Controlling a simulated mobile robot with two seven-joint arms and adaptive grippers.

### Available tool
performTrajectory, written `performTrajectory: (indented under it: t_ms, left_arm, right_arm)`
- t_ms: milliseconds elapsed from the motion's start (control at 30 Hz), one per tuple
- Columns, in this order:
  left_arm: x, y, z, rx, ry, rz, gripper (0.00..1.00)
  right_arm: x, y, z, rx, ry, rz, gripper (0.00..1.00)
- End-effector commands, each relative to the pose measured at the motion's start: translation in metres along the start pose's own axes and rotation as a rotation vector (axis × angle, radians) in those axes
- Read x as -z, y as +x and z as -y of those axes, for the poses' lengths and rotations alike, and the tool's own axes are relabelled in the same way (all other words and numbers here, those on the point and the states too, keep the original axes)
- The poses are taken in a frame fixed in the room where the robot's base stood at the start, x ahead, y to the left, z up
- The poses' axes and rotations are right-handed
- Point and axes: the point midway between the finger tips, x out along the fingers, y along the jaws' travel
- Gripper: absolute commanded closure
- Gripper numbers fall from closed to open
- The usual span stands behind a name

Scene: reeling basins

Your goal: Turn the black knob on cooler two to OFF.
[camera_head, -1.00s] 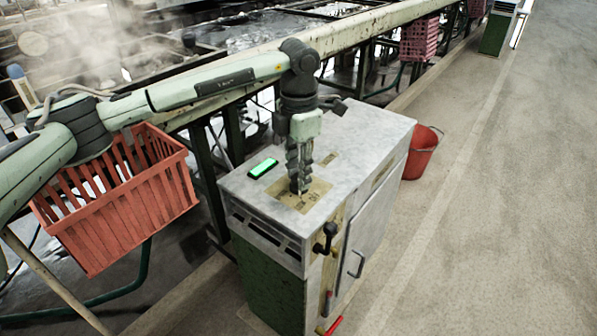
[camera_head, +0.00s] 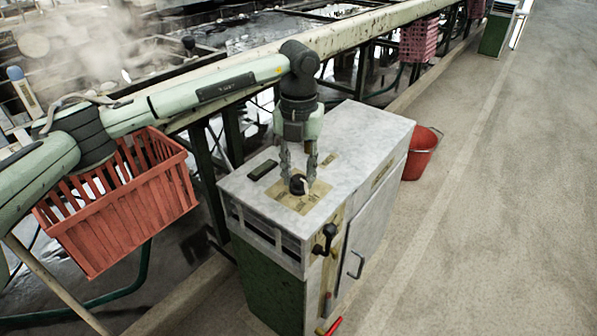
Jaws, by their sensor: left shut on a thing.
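Cooler two, taken to be the grey-topped cabinet (camera_head: 352,130) with a green lower side, stands in the middle. Its black knob (camera_head: 298,185) with a pale mark sits on a tan plate (camera_head: 314,196) on the top. My left gripper (camera_head: 298,177) points straight down over it, shut on the knob with one finger at each side. The small display (camera_head: 262,170) beside the plate is dark. The lettering on the plate is too small to read. My right gripper is not in view.
A black lever handle (camera_head: 325,238) and a door handle (camera_head: 357,264) stick out from the cabinet front. A red basket (camera_head: 118,215) hangs at the left under my arm. A red bucket (camera_head: 421,152) stands behind the cabinet. The floor at the right is clear.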

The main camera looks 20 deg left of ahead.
Motion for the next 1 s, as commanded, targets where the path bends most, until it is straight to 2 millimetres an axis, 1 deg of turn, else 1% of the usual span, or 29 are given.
performTrajectory:
  t_ms: [300, 700, 733, 867, 1000]
  left_arm:
    - [-0.0007, -0.0009, 0.0003, 0.001, -0.067, 0.002, 1.0]
    - [-0.0007, -0.0008, 0.0002, 0.001, -0.071, 0.002, 1.0]
    - [-0.0007, -0.0008, 0.0002, 0.001, -0.071, 0.002, 0.68]
    - [-0.0006, -0.0007, 0.0002, 0.001, -0.07, 0.002, 0.52]
    - [-0.0004, -0.0004, 0.0001, 0.0, -0.07, 0.001, 0.5]
  right_arm:
    - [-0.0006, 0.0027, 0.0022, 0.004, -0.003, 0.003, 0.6]
    - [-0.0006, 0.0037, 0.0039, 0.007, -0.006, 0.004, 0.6]
    - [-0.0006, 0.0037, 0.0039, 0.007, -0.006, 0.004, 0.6]
    - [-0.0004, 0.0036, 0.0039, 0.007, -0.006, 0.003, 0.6]
    - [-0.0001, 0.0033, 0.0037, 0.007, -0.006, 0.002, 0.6]
